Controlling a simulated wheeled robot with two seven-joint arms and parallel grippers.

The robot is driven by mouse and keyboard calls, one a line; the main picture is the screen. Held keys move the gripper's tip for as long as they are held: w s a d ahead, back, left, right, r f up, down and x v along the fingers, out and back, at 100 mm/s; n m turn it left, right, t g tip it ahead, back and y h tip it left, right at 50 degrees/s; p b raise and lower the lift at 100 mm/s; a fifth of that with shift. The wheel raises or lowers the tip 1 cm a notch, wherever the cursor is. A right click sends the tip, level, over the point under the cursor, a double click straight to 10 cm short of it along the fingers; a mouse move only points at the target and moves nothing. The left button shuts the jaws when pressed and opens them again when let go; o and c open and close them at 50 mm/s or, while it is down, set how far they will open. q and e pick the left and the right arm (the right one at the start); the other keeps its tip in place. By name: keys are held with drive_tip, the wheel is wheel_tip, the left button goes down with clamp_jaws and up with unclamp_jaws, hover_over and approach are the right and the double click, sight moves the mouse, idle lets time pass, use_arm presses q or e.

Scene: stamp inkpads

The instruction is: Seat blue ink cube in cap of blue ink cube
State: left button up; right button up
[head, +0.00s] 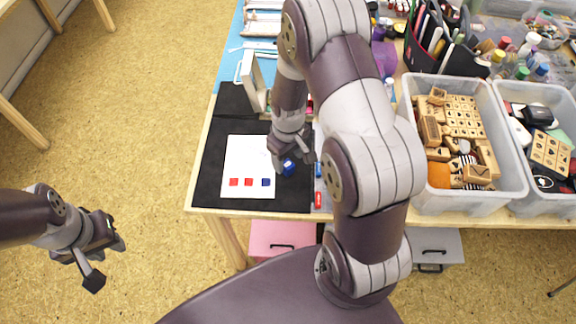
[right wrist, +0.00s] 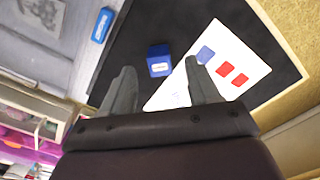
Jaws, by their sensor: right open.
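The blue ink cube (head: 287,167) stands on the black mat beside the white paper. In the right wrist view the blue ink cube (right wrist: 159,61) has a white label and lies ahead, between the lines of my fingers. My right gripper (head: 293,157) is open just above it; its two fingers (right wrist: 160,80) show apart with nothing clearly held between them. A second blue piece, seemingly the cap (head: 318,169), lies to the right on a grey strip; it also shows in the right wrist view (right wrist: 102,25). My left gripper (head: 105,260) is open and empty over the floor.
The white paper (head: 248,150) bears two red squares and one blue square. A red piece (head: 318,200) lies near the table's front edge. A beige upright piece (head: 254,82) stands behind the paper. Crates of stamps (head: 420,198) fill the right. My right arm hides the table's middle.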

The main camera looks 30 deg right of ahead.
sight(288, 164)
wheel_tip(288, 164, down, 4)
drive_tip(key=shift+w+d, duration=0.1)
drive_tip(key=shift+w, duration=0.05)
drive_tip(key=c, duration=1.1)
